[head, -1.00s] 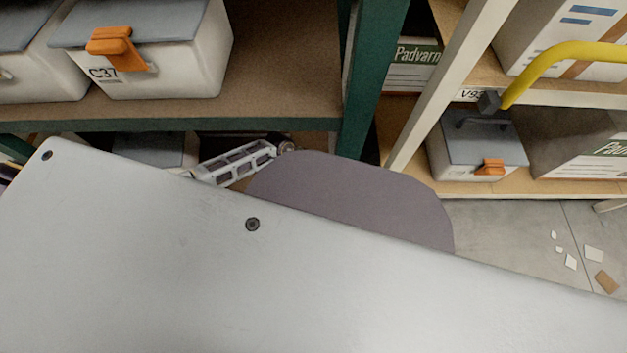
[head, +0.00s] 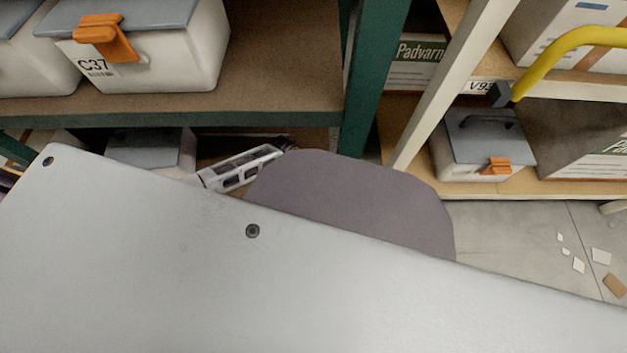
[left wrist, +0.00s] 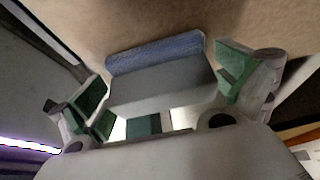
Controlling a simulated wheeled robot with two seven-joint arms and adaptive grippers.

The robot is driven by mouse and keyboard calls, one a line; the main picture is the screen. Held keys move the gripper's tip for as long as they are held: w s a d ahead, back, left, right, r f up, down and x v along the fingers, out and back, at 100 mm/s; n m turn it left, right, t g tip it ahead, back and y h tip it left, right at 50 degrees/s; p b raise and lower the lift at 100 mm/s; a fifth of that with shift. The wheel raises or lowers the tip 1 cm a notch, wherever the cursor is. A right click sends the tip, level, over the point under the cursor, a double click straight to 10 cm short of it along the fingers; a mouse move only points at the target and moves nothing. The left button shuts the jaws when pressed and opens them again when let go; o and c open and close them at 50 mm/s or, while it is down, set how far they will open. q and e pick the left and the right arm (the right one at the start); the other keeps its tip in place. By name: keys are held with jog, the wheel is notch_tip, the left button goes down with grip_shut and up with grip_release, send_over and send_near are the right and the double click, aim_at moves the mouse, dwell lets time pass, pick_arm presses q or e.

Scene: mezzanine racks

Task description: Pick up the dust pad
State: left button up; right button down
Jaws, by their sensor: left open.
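The dust pad (left wrist: 158,72) shows in the left wrist view as a grey block with a fuzzy blue layer along its far edge. It lies against a brown board surface. My left gripper (left wrist: 165,92) is open, with one green-padded finger to the left of the pad and the other to its right. Gaps show beside the pad, so the fingers do not appear closed on it. In the head view I cannot make out the pad or the left gripper's fingertips. My right gripper is in neither view.
In the head view, a shelf board (head: 270,60) with green uprights holds grey-lidded bins, one marked C37 (head: 160,50). At right, a pale rack holds another lidded bin (head: 485,150) and cartons; a yellow bar (head: 570,45) crosses there. Paper scraps (head: 600,256) lie on the floor.

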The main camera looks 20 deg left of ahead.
aim_at(313, 176)
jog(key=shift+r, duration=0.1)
pick_arm(q)
jog(key=c, duration=0.8)
jog(key=shift+r, duration=0.1)
jog(key=shift+r+p, duration=0.7)
jog(key=shift+r, duration=0.2)
notch_tip(313, 176, up, 5)
jog(key=p, duration=0.3)
jog(key=shift+r, duration=0.15)
jog(key=shift+r+p, duration=0.85)
jog(key=shift+r, duration=0.5)
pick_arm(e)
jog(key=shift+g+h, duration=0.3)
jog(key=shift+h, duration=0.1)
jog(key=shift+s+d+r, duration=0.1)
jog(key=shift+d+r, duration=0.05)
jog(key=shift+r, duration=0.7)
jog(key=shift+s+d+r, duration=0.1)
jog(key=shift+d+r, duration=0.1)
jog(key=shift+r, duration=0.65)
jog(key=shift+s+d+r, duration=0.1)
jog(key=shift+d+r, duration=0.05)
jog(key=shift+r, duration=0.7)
